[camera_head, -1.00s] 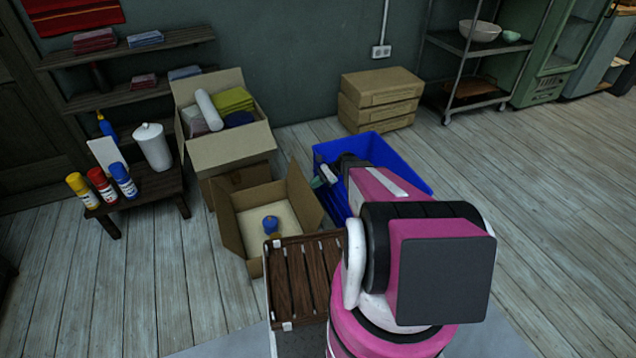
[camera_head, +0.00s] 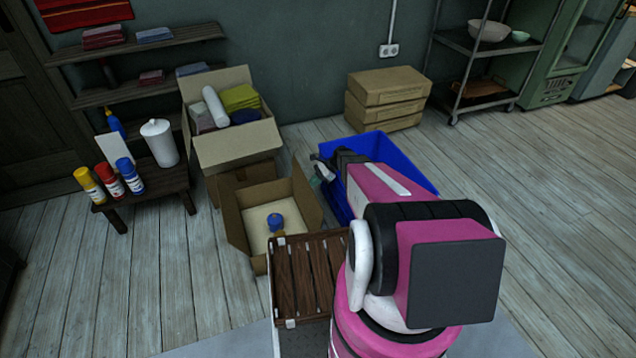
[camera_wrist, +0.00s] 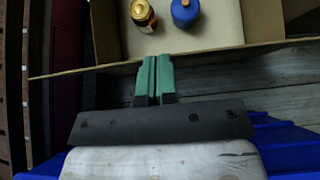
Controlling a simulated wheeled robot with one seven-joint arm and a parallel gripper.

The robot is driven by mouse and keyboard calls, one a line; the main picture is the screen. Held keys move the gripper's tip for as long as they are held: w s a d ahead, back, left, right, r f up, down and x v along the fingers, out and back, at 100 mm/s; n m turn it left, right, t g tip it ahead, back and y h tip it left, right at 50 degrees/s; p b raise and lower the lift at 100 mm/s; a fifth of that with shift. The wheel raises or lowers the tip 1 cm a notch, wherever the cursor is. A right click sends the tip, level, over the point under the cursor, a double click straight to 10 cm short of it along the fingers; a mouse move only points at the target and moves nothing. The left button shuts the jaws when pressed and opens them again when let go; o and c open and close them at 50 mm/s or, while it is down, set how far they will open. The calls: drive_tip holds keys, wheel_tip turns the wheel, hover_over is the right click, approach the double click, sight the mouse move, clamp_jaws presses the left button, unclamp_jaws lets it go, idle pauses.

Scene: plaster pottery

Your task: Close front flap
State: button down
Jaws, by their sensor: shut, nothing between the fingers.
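An open cardboard box (camera_head: 258,262) stands on the floor, with its flaps spread. A blue-capped bottle (camera_head: 275,221) stands inside; in the wrist view it is the blue bottle (camera_wrist: 185,13) beside a gold-capped bottle (camera_wrist: 144,14). The front side of the box is partly hidden behind the slatted crate in the head view. My gripper (camera_head: 316,170) is to the right of the box, over the blue bin's left end. In the wrist view its green fingertips (camera_wrist: 154,66) are together and empty, close to the box's near cardboard edge (camera_wrist: 210,53). I cannot tell whether they touch it.
A blue bin (camera_head: 405,172) lies under my arm. A dark slatted crate (camera_head: 308,280) stands right in front of the box. A fuller box (camera_head: 238,142) is behind it. A small table (camera_head: 150,183) with bottles is at left. Floor is clear at left and far right.

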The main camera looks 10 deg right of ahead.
drive_tip(key=s+a+f+t+h, duration=0.1)
drive_tip(key=s+a+f+h, duration=0.15)
drive_tip(key=a+h, duration=0.5)
drive_tip(key=s+a+f+t+h, duration=0.1)
drive_tip(key=a+f+t+h, duration=0.3)
drive_tip(key=a, duration=0.6)
drive_tip(key=a+f+g+h, duration=0.1)
drive_tip(key=a+f+h, duration=0.2)
drive_tip(key=f+h, duration=0.3)
drive_tip(key=shift+s+f+g, duration=0.3)
drive_tip(key=shift+f, duration=0.65)
drive_tip(key=shift+a, duration=0.1)
drive_tip(key=shift+d+f, duration=0.1)
drive_tip(key=shift+d, duration=0.1)
